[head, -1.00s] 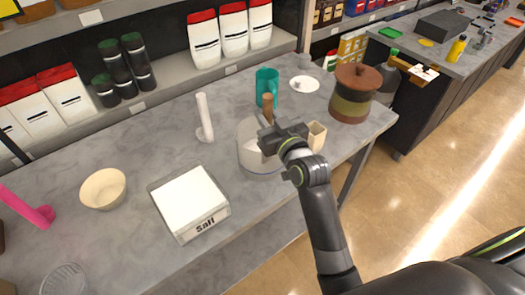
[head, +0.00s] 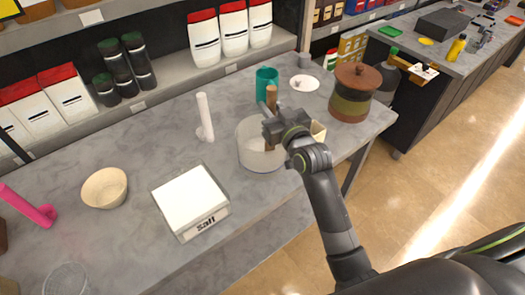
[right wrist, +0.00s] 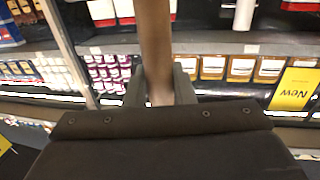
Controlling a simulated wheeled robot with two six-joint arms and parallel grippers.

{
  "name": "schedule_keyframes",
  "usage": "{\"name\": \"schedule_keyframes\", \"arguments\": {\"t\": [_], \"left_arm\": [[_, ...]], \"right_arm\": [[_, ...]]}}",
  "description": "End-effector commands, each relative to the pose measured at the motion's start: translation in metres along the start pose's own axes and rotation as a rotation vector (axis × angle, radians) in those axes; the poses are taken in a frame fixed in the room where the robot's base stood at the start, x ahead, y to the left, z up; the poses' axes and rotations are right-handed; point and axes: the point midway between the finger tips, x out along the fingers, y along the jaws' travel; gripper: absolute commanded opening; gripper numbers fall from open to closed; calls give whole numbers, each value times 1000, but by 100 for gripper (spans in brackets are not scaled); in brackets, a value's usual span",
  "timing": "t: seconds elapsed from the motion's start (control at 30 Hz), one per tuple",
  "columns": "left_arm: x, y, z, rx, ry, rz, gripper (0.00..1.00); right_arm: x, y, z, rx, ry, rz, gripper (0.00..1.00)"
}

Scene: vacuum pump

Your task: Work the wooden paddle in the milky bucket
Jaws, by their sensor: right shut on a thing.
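The paddle's lower end is hidden by the bucket. My right gripper is shut on the paddle over the bucket's rim. In the right wrist view, the paddle (right wrist: 155,45) runs up between the two fingers (right wrist: 158,88). My left gripper is not in view.
A teal mug (head: 266,83) stands close behind the bucket. A white upright holder (head: 204,115) and a salt box (head: 192,203) are to its left. A beige cup (head: 318,131) and a lidded brown jar (head: 350,100) are to its right. The counter's front is partly bare.

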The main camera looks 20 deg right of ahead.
Motion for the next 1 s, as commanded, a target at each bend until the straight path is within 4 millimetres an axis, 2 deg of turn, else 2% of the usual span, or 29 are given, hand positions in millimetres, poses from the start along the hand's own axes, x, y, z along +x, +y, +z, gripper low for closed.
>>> {"name": "schedule_keyframes", "arguments": {"t": [0.17,0.5,1.0], "left_arm": [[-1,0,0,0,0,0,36],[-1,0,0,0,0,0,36],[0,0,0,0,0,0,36]], "right_arm": [[7,5,-1,-1,1,1,0],[8,4,-1,1,2,0,0],[26,-23,-1,2,3,0,0]]}}
